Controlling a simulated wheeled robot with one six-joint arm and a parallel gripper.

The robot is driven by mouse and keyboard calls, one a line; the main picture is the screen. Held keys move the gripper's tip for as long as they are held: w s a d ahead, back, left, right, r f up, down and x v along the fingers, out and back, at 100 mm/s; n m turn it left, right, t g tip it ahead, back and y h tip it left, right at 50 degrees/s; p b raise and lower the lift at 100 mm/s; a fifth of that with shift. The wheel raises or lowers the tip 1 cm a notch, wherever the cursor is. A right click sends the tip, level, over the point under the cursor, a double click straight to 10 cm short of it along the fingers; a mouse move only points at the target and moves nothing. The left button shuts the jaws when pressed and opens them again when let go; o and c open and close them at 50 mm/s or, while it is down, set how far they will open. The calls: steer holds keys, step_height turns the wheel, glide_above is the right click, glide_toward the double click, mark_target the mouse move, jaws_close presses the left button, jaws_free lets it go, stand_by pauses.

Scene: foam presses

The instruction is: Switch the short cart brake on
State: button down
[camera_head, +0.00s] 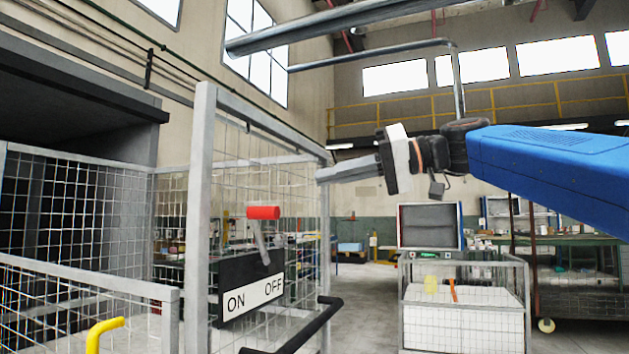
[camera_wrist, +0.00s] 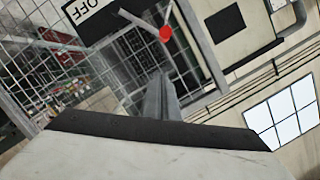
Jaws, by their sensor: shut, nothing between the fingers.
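The brake lever is a grey bar with a red cylindrical knob (camera_head: 263,212), mounted on a dark plate on the cart's mesh frame. A white label (camera_head: 252,297) below it reads ON at left and OFF at right. The lever leans slightly left from its lower end, between the two words. In the wrist view the red knob (camera_wrist: 166,33) is beyond the fingertips, with OFF on the plate at upper left. My gripper (camera_head: 320,176) is shut and empty, pointing left, above and to the right of the knob and apart from it in the picture.
The cart's mesh frame has a tall grey post (camera_head: 199,220). A black handle bar (camera_head: 300,330) and a yellow handle (camera_head: 104,328) stand in front. A mesh cart with a white bin (camera_head: 462,318) stands at right. Open floor shows between the carts.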

steer(key=shift+v, duration=0.8)
steer(key=shift+f, duration=0.1)
steer(key=s+d+f+m+t+h, duration=0.1)
steer(key=s+d+f+m+h, duration=0.2)
steer(key=f, duration=0.7)
steer(key=s+d+f+m+h, duration=0.15)
steer(key=d+f, duration=0.25)
steer(key=f, duration=0.5)
steer(key=s+d+f+m+t+h, duration=0.1)
steer(key=s+d+f+h, duration=0.2)
steer(key=f, duration=0.7)
steer(key=s+d+f+h, duration=0.2)
steer(key=s+d+f, duration=0.3)
steer(key=f, duration=0.4)
steer(key=s+d+f+m+h, duration=0.1)
steer(key=s+d+f+h, duration=0.2)
steer(key=f, duration=0.7)
steer(key=s+d+f+m+h, duration=0.1)
steer(key=s+d+f+h, duration=0.2)
steer(key=s+d+f, duration=0.3)
step_height(320, 180, down, 4)
steer(key=shift+s+d+f, duration=0.15)
steer(key=shift+s+d, duration=0.15)
steer(key=shift+d, duration=0.85)
